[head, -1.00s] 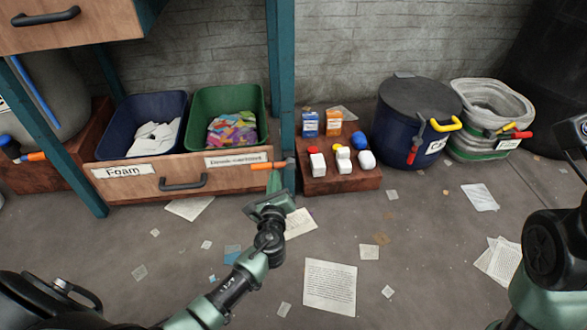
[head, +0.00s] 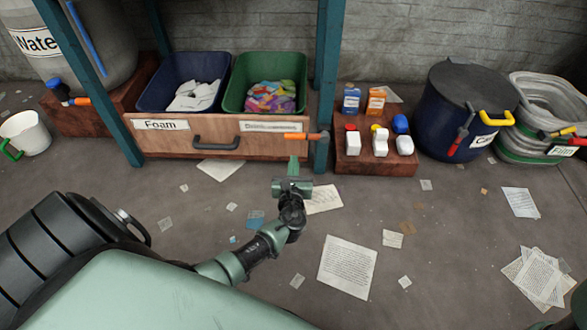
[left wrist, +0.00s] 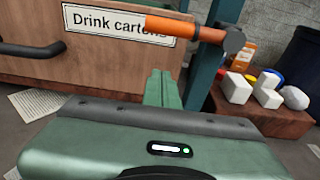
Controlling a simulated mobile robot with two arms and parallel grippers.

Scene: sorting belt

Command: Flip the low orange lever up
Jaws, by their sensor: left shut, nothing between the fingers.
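The low orange lever (head: 300,136) lies level across the right end of the drawer front, its grip pointing left from a dark pivot on the teal post (head: 323,100). In the left wrist view the orange lever (left wrist: 172,27) crosses the end of the "Drink cartons" label. My left gripper (head: 293,160) is shut and empty, its green fingertips pointing at the drawer just below the lever. In the left wrist view the closed fingertips (left wrist: 160,74) show below the grip, with a visible gap. My right gripper is out of view.
The drawer (head: 160,144) holds a blue bin (head: 150,100) and a green bin (head: 234,100). Another orange-handled lever (head: 79,101) is by the water tank. Papers litter the floor.

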